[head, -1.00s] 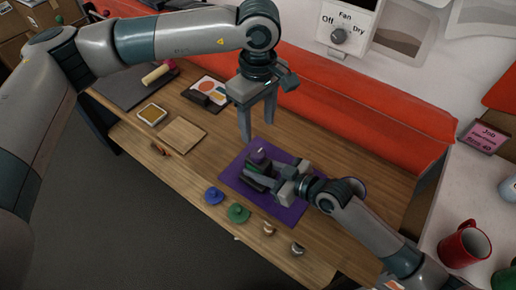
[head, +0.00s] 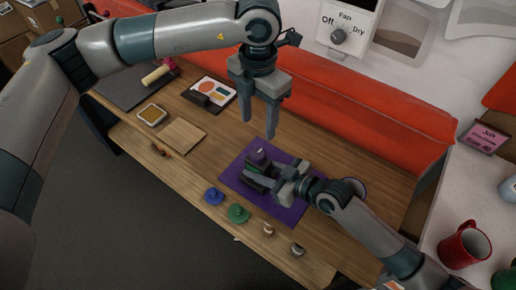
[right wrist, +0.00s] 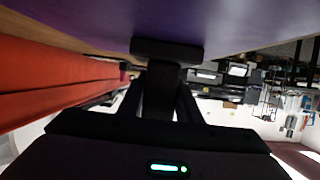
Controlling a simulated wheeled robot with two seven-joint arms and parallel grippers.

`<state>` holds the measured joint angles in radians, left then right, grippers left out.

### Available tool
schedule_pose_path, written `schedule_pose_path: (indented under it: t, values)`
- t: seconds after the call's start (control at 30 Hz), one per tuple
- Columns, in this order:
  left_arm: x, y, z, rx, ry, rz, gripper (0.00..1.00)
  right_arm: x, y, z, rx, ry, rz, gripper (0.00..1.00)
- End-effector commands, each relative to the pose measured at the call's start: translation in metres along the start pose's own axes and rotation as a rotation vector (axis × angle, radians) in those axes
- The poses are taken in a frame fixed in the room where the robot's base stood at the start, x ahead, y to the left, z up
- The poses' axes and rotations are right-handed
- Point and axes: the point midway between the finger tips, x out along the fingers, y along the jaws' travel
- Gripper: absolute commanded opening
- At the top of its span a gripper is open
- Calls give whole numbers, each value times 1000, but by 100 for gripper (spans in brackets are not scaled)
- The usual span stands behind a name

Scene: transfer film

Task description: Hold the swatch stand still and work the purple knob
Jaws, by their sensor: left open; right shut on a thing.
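The dark swatch stand (head: 252,167) sits on a purple mat (head: 288,213) on the wooden bench. The purple knob (head: 258,155) shows on top of it, with a small pale spot. My right gripper (head: 262,177) is shut on the stand from the right and hides part of it. In the right wrist view the dark stand (right wrist: 162,90) is between my fingers, against the purple mat. My left gripper (head: 259,129) is open and empty, fingers pointing down, above the knob in the picture and apart from it.
A blue knob-like piece (head: 213,196), a green one (head: 238,213) and two metallic ones lie along the bench's front edge. A wooden square (head: 182,134) and a framed card (head: 215,91) lie left. A red padded strip (head: 340,97) runs behind.

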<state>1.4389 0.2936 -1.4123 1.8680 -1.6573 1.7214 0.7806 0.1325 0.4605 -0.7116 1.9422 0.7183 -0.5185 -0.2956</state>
Motion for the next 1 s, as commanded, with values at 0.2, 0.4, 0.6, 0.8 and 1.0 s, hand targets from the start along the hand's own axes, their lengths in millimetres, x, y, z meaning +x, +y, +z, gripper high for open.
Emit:
schedule_pose_path:
  t: [0.2,0.4,0.6,0.8,1.0]
  values:
    - [-2,0,0,-241,0,0,51,0,0,0,0,0,0,1]
    - [-2,0,0,-337,1,0,51,0,0,0,0,0,0,1]
    - [-2,0,0,-348,0,0,51,0,0,0,0,0,0,1]
    - [-2,0,0,-346,0,0,51,0,0,0,0,0,0,1]
    - [6,0,0,-346,1,0,51,0,0,0,0,0,0,1]
